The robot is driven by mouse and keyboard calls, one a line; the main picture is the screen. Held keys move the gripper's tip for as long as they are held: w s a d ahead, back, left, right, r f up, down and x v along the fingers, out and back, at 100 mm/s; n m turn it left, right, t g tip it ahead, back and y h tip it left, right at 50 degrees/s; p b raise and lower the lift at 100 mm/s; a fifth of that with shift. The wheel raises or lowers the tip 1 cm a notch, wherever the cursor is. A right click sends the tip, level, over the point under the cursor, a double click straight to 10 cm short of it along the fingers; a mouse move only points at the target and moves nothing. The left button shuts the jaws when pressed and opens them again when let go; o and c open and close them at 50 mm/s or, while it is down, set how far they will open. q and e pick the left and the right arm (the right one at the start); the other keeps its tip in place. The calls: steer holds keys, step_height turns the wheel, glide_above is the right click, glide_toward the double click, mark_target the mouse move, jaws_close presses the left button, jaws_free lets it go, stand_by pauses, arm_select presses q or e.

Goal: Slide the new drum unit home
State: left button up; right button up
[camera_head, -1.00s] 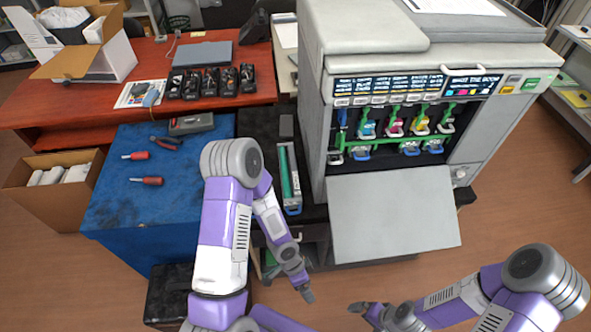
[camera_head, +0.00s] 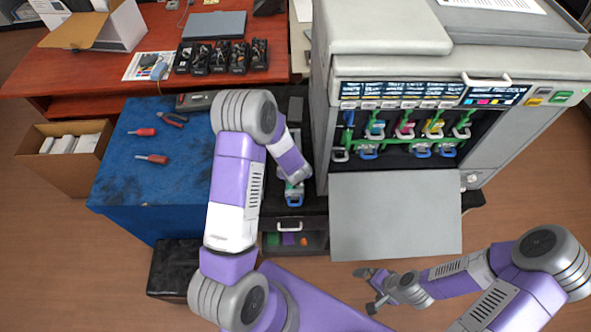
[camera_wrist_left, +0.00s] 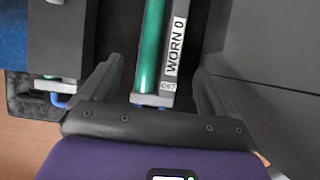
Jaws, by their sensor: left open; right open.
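A green drum unit marked "WORN" (camera_wrist_left: 153,50) lies on the dark stand beside the printer. Its blue handle end (camera_head: 294,197) shows below my left wrist in the head view. My left gripper (camera_wrist_left: 157,68) is open, with its fingers on either side of the worn unit's near end. A dark unit or box (camera_wrist_left: 60,45) with a blue handle lies left of it; I cannot tell whether it is the new drum unit. The printer (camera_head: 375,65) has its front door (camera_head: 395,215) folded down, exposing a row of coloured handles (camera_head: 405,130). My right gripper (camera_head: 372,288) is open and empty before the door.
A blue-topped bench (camera_head: 130,190) on the left holds red-handled screwdrivers (camera_head: 152,159) and pliers (camera_head: 173,120). Several black cartridges (camera_head: 220,57) and an open carton (camera_head: 100,35) are on the red desk behind. An open drawer (camera_head: 296,238) shows under the stand. Floor around my right arm is clear.

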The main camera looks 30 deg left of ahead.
arm_select(q)
steer(key=b+x, duration=0.4)
steer(key=x, duration=0.3)
steer(key=shift+f, duration=0.35)
steer(key=shift+b+x, duration=0.65)
steer(key=shift+x, duration=0.2)
steer(key=c, duration=1.5)
steer(key=shift+o, duration=0.2)
steer(key=shift+r, duration=0.15)
steer(key=shift+w+r+p, duration=0.1)
steer(key=shift+r+p, duration=0.3)
steer(key=shift+r, duration=0.1)
steer(key=shift+r+p, duration=1.95)
steer(key=shift+r, duration=1.05)
